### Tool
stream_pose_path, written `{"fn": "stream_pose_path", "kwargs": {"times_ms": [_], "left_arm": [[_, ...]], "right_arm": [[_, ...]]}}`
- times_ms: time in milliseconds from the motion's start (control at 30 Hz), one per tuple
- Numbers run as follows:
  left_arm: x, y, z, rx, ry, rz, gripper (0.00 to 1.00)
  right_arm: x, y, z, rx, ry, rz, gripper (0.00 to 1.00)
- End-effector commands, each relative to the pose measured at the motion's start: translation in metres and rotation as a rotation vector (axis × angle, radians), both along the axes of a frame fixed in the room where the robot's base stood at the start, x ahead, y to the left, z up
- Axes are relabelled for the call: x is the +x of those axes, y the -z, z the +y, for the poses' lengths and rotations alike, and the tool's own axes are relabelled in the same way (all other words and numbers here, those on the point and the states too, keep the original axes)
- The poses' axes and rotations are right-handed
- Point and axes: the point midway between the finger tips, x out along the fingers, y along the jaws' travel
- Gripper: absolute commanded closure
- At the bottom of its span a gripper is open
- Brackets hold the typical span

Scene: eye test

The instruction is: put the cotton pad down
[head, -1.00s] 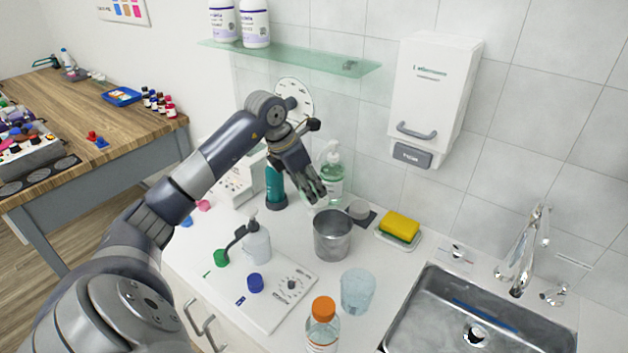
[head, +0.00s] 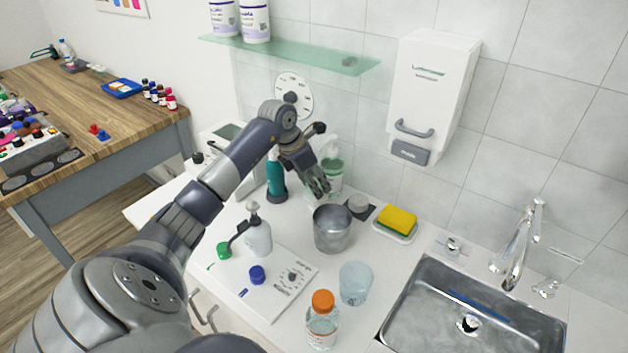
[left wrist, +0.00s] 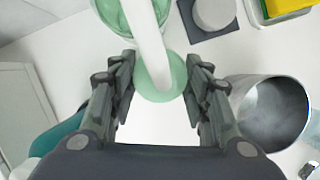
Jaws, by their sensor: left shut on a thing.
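My left gripper (head: 319,190) is over the counter, in front of the green pump bottle (head: 333,170) and behind the metal cup (head: 332,230). In the left wrist view its two fingers (left wrist: 160,82) stand apart, with a round pale green pad (left wrist: 158,84) between their tips; I take this as the cotton pad. The fingers close on its two sides. The pad can hardly be made out in the head view. The metal cup also shows to the right in the left wrist view (left wrist: 240,105). My right gripper is out of view.
A grey round piece on a dark square (head: 361,207) and a yellow sponge (head: 397,219) lie right of the gripper. A clear cup (head: 355,285), an orange-capped bottle (head: 322,325) and a white panel (head: 282,295) stand nearer. The sink (head: 425,290) is at right; a glass shelf (head: 300,55) hangs above.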

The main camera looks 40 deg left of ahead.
Motion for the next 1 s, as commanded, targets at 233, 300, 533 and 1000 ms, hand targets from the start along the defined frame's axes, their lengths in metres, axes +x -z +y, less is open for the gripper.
{"fn": "stream_pose_path", "kwargs": {"times_ms": [233, 300, 533, 1000], "left_arm": [[0.0, 0.009, 0.001, 0.0, -0.001, -0.001, 0.75], [0.0, 0.007, 0.0, -0.001, -0.001, -0.001, 0.4], [0.0, 0.007, 0.0, -0.001, -0.001, -0.001, 0.36], [-0.014, -0.035, 0.006, 0.006, -0.001, -0.004, 0.36]], "right_arm": [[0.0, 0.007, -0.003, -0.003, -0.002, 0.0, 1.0], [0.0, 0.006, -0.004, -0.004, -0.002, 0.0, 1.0], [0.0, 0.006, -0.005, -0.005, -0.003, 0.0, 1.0], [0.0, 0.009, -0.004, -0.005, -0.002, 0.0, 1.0]]}}
